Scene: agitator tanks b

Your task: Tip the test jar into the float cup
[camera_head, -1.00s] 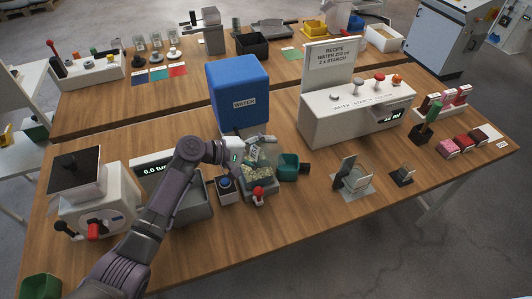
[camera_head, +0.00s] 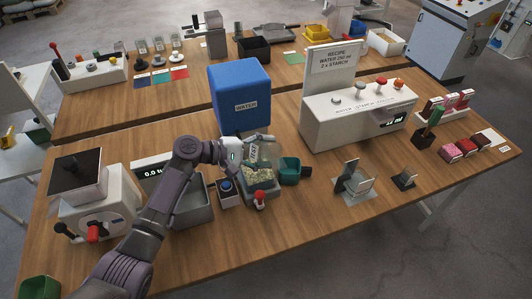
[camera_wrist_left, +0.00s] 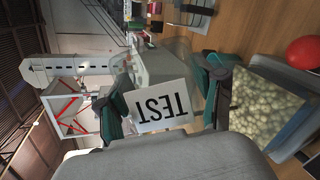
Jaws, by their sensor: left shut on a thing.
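My left gripper (camera_head: 252,147) is shut on the clear test jar (camera_head: 265,151), above the middle of the front table. In the left wrist view the teal-padded fingers (camera_wrist_left: 166,92) stand on both sides of the jar, whose white label reads TEST (camera_wrist_left: 160,106). The jar's exact tilt and contents are hard to make out. I cannot tell which is the float cup. My right gripper is out of view.
A blue WATER tank (camera_head: 239,90) stands behind the jar. A white starch dispenser (camera_head: 345,125) is at the right.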

